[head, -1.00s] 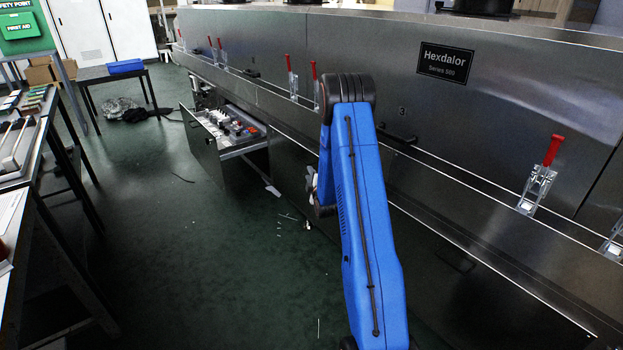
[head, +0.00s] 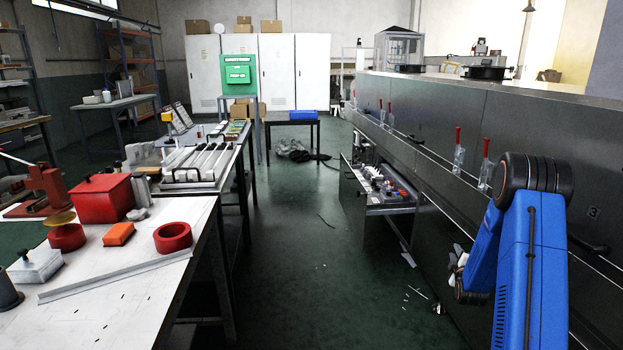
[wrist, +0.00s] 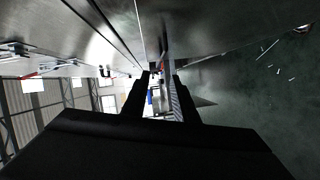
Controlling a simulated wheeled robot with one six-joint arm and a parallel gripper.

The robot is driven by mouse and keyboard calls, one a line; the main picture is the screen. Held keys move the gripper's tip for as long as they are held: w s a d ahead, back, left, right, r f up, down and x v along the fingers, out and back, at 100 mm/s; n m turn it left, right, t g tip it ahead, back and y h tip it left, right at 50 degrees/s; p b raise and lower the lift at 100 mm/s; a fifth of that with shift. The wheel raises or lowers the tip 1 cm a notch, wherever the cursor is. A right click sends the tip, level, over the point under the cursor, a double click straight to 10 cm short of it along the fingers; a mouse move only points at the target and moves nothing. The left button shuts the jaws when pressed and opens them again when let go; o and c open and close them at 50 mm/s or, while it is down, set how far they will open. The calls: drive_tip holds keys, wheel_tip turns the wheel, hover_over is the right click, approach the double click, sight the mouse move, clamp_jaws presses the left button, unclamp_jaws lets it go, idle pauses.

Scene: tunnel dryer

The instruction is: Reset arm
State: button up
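My arm is folded beside the long steel dryer (head: 440,120), with its blue links at the right of the head view. My gripper (wrist: 160,88) shows in the wrist view as two dark fingers with a gap between them. It is open and I see nothing held in it. In the head view my blue arm links hide most of the gripper, so its exact distance from the dryer's side is hard to tell.
An open drawer (head: 385,205) of parts juts from the dryer's side. Small bits lie on the floor below it. A workbench (head: 130,255) with red and orange items stands on the left. The green aisle floor (head: 300,265) between is mostly clear. A small dark table (head: 290,122) stands beyond.

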drive_tip(key=s+a+r+m+g+y, duration=0.1)
drive_tip(key=s+a+r+m, duration=0.1)
drive_tip(key=a+r, duration=0.35)
drive_tip(key=s+a+r+m+g+y, duration=0.1)
drive_tip(key=s+a+r, duration=0.2)
drive_tip(key=a+r, duration=0.3)
drive_tip(key=s+a+r+m+g+y, duration=0.1)
drive_tip(key=s+a+r+m+g, duration=0.2)
drive_tip(key=s+a+r, duration=0.75)
drive_tip(key=s+a+m+g, duration=0.2)
drive_tip(key=s+a, duration=0.2)
drive_tip(key=s, duration=0.9)
drive_tip(key=s+a+m+g+y, duration=0.1)
drive_tip(key=s+a, duration=0.3)
drive_tip(key=s, duration=0.9)
drive_tip(key=s+a+r+m+g+y, duration=0.1)
drive_tip(key=s+a, duration=0.3)
drive_tip(key=s, duration=0.9)
drive_tip(key=shift+s+a+m+g, duration=0.2)
drive_tip(key=shift+s+m+g, duration=0.15)
drive_tip(key=shift+m+g, duration=0.5)
